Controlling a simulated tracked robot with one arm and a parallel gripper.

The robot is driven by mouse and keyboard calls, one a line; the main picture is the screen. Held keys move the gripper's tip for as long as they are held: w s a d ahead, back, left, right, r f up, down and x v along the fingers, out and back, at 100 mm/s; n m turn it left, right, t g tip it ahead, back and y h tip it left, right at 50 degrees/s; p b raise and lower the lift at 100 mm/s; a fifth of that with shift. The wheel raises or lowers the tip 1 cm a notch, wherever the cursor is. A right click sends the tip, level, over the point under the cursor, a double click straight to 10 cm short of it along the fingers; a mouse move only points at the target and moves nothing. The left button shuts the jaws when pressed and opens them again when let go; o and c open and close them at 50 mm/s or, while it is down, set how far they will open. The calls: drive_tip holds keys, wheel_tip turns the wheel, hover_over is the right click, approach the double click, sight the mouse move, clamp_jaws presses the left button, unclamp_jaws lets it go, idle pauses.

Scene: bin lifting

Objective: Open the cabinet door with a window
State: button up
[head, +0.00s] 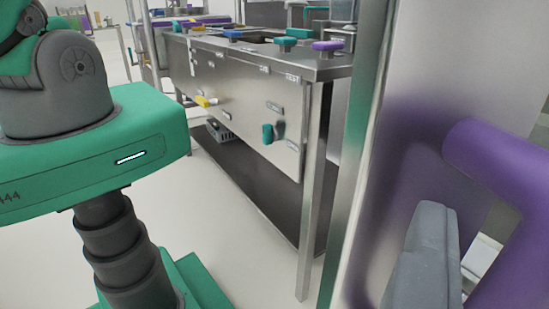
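A grey metal door panel (420,75) fills the right side of the view, close to me, with a narrow green-tinted edge along its left. A thick purple handle (500,165) stands out from it at the far right and is cut off by the picture edge. One grey finger of my gripper (427,255) shows at the lower right, just left of the handle. The other finger is not visible, so I cannot tell whether it grips the handle. A darker area behind the handle may be the window; I cannot tell.
A steel workbench (318,190) with a dark lower shelf (265,205) stands beyond the panel's left edge. Purple, blue and teal knobs sit on its top, and a yellow handle (206,101) and a teal knob (267,134) on its front. Pale floor (240,255) lies open before it.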

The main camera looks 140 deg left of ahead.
sight(360, 174)
drive_tip(key=shift+s+d+r+p, duration=0.15)
drive_tip(key=shift+s+p, duration=0.45)
drive_tip(key=shift+s, duration=0.15)
drive_tip(key=shift+s+d+r+p, duration=0.1)
drive_tip(key=shift+s+d+p, duration=0.05)
drive_tip(key=shift+s+p, duration=0.5)
drive_tip(key=shift+s+d+r+p, duration=0.15)
drive_tip(key=shift+s+p, duration=0.4)
drive_tip(key=shift+s, duration=0.25)
drive_tip(key=shift+s+f+p, duration=0.15)
drive_tip(key=shift+s+p, duration=0.25)
drive_tip(key=shift+s, duration=0.15)
